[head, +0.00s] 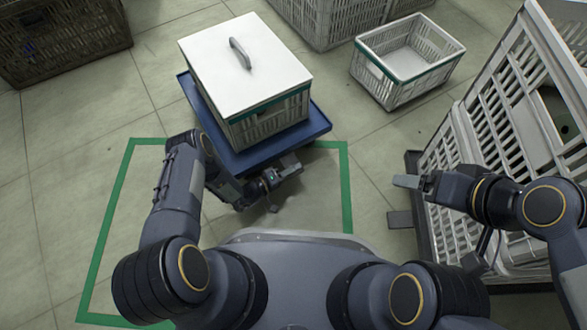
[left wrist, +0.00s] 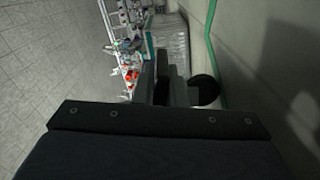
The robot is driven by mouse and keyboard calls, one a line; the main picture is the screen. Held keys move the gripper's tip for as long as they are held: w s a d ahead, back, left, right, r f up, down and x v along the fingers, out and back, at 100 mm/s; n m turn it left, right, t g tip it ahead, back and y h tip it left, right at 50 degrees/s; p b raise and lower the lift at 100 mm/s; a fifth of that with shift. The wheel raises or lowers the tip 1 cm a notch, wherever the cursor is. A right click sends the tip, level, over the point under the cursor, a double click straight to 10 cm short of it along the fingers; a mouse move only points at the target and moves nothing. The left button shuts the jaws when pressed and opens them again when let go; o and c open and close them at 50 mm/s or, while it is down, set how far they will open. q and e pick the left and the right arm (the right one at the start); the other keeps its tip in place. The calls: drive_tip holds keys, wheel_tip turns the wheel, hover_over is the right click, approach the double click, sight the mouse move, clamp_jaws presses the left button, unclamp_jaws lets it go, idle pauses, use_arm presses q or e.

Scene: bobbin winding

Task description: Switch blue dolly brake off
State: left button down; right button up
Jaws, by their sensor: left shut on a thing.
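The blue dolly (head: 247,158) stands on the floor at the top middle of the head view. It bears a crate (head: 272,123) with a white lid. My left gripper (head: 285,175) is low at the dolly's near edge, shut on a small part there that seems to be the dolly brake. The fingers and wrist hide the brake, so its position cannot be told. In the left wrist view the fingers (left wrist: 168,78) are beside a dark round part (left wrist: 205,90), perhaps a wheel. My right gripper (head: 408,182) is beside a crate stack at the right; its jaw gap is unclear.
Green tape (head: 346,190) marks a floor area around my base. A tall crate stack (head: 470,150) on a dark dolly (head: 412,162) stands close at the right. An open empty crate (head: 405,65) and other crates (head: 325,20) stand at the back. Floor at the left is clear.

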sight(293, 164)
use_arm(q)
drive_tip(key=shift+r, duration=0.15)
wheel_tip(293, 164, up, 2)
drive_tip(key=n, duration=0.4)
drive_tip(key=shift+r+n+p, duration=0.15)
drive_tip(key=shift+n+p, duration=0.15)
drive_tip(key=shift+n, duration=0.1)
drive_tip(key=shift+a+r+n, duration=0.1)
drive_tip(key=shift+r+n, duration=0.3)
drive_tip(key=shift+n, duration=0.4)
drive_tip(key=shift+w+r+n, duration=0.15)
drive_tip(key=shift+r+n, duration=0.1)
drive_tip(key=shift+n, duration=0.15)
drive_tip(key=shift+r, duration=0.1)
idle(0.5)
drive_tip(key=c, duration=1.5)
unclamp_jaws()
drive_tip(key=shift+c, duration=0.2)
drive_tip(key=shift+o, duration=0.3)
